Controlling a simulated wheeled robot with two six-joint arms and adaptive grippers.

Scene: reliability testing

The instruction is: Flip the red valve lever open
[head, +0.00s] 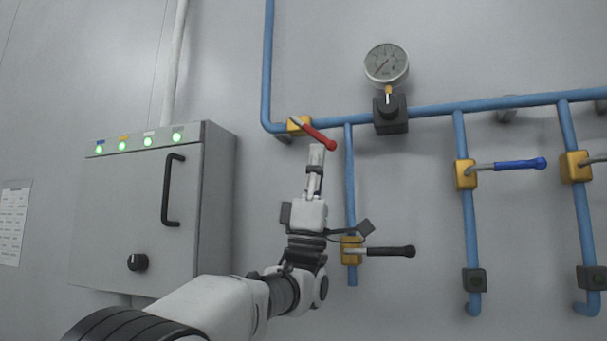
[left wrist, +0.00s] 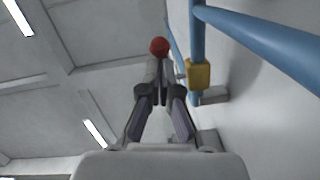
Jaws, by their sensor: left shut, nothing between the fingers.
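The red valve lever (head: 318,134) sits on a yellow valve body (head: 296,124) on the upper blue pipe. It slants down to the right from the valve. My left gripper (head: 317,150) is shut and empty, pointing up, with its tips just below the lever's red end. In the left wrist view the round red lever end (left wrist: 159,46) shows just beyond the closed fingertips (left wrist: 157,66). I cannot tell whether they touch. The yellow valve body (left wrist: 199,74) is to the right there. My right gripper is not in view.
A black lever (head: 390,251) and a blue lever (head: 520,164) sit on other blue pipes. A pressure gauge (head: 386,64) stands above the upper pipe. A grey control box (head: 150,215) with a black handle is on the left. The wall between box and pipes is clear.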

